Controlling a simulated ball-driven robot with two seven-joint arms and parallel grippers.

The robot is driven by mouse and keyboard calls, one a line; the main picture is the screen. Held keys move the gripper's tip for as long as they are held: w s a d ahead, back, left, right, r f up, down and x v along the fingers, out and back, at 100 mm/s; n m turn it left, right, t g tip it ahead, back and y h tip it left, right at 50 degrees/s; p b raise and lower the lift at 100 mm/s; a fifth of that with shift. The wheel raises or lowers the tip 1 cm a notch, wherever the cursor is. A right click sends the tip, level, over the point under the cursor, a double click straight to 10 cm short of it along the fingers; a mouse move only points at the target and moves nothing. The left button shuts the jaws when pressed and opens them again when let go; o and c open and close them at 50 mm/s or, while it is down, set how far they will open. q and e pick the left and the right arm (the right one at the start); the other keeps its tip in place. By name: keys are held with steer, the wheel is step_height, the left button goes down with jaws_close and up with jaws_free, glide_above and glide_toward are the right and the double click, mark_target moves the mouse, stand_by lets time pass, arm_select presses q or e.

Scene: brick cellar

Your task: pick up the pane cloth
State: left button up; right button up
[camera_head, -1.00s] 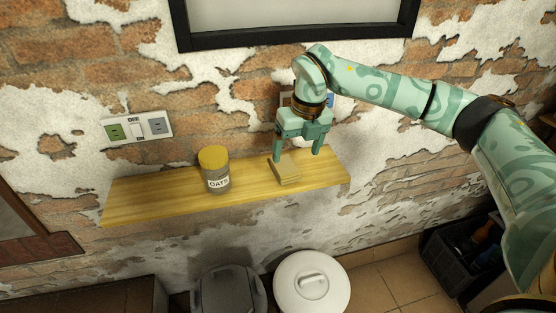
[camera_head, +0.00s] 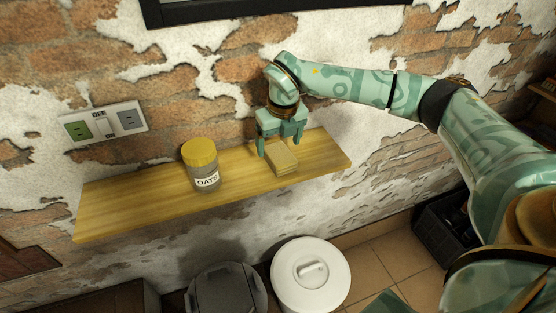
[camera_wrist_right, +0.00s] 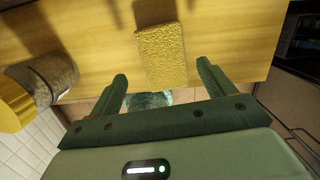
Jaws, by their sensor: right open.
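The pane cloth (camera_head: 281,158) is a folded yellow cloth lying flat on the right part of the wooden shelf (camera_head: 130,200). It also shows in the right wrist view (camera_wrist_right: 161,55), lying ahead of the gap between my fingers. My right gripper (camera_head: 279,148) is open and empty, with its fingers close to the cloth at its back side in the head view. In the right wrist view my right gripper (camera_wrist_right: 162,72) has its fingers spread wider than the cloth. I cannot tell whether a finger touches it. My left gripper is not in view.
A jar marked OATS (camera_head: 201,165) with a yellow lid stands on the shelf, left of the cloth. Behind is a brick wall with a socket plate (camera_head: 103,123). Below stand a white lidded bin (camera_head: 311,275) and a grey bin (camera_head: 226,290). The shelf's left end is bare.

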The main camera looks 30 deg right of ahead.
mark_target(279, 153)
steer(key=shift+f, duration=0.25)
steer(key=f, duration=0.1)
steer(key=f+b, duration=0.1)
steer(key=f, duration=0.1)
steer(key=w+f+b, duration=0.1)
steer(key=f, duration=0.1)
steer(key=shift+d, duration=0.3)
steer(key=shift+s+r, duration=0.15)
steer(key=shift+c, duration=0.6)
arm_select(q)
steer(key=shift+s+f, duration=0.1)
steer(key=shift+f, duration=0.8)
arm_select(e)
steer(key=c, duration=0.8)
steer(key=shift+r, duration=0.1)
steer(key=shift+c, duration=0.2)
